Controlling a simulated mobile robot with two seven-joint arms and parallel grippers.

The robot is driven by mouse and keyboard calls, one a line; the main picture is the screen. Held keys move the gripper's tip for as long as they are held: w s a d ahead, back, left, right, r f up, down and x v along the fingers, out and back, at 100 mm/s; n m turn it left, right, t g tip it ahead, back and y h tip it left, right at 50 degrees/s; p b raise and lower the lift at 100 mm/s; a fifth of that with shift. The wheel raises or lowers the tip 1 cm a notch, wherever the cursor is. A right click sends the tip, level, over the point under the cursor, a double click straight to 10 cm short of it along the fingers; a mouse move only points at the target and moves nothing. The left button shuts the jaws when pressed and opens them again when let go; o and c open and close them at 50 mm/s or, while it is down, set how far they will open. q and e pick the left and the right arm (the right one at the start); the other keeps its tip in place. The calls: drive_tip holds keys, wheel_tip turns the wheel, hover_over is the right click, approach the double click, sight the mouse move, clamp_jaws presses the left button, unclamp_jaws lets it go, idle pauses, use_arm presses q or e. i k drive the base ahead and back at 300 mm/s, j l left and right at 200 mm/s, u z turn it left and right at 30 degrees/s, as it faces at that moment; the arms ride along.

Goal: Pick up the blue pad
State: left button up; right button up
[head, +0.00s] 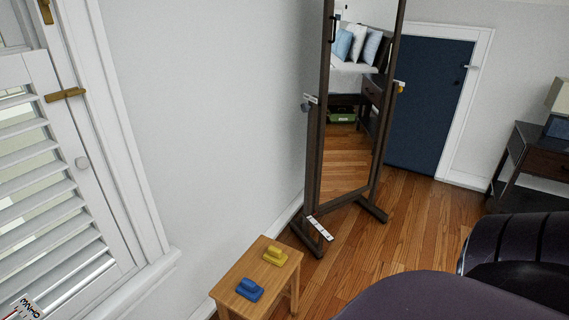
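The blue pad (249,290) lies on the near part of a small wooden stool (233,270). It is a flat blue base with a raised blue grip on top. A similar yellow pad (275,256) lies farther back on the same stool, apart from the blue one. Neither of my grippers can be made out in the head view. Nothing is seen touching the blue pad.
A tall dark-framed standing mirror (314,150) stands behind the stool, its feet on the wooden floor (425,220). A white shuttered window (50,185) and wall (220,120) are at left. A blue door (428,100) and dark nightstand (545,160) are farther back. Dark rounded shapes fill the lower right.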

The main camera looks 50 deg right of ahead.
sight(247, 288)
drive_tip(key=z, duration=1.3)
